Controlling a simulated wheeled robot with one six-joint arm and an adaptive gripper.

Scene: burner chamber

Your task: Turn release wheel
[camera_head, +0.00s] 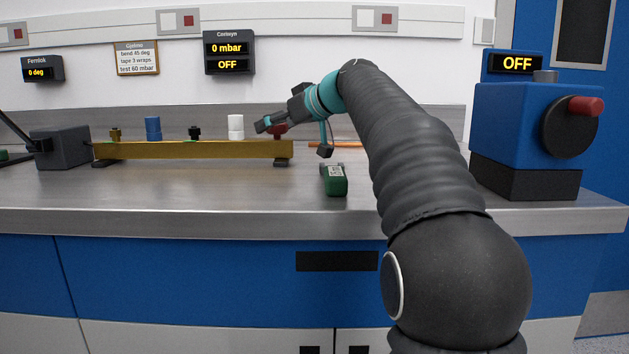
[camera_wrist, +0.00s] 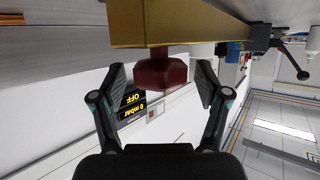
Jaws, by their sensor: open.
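A dark red knob-like wheel (camera_wrist: 162,73) sits on a short stem at the end of the brass bar (camera_wrist: 200,22). In the head view the same red wheel (camera_head: 281,130) shows small, partly hidden by my gripper. My gripper (camera_head: 268,124) is at the right end of the brass bar (camera_head: 190,149). In the wrist view my gripper (camera_wrist: 161,86) is open, with one finger on each side of the red wheel and a gap on both sides. Neither finger visibly touches it. How deep the wheel lies between the fingers is hard to tell.
A blue box (camera_head: 515,125) with a black disc (camera_head: 570,130) and red handle stands at right. A green block (camera_head: 334,182) lies on the steel bench (camera_head: 230,200). A grey block (camera_head: 62,147) holds the bar's left end. Displays read 0 deg, 0 mbar and OFF.

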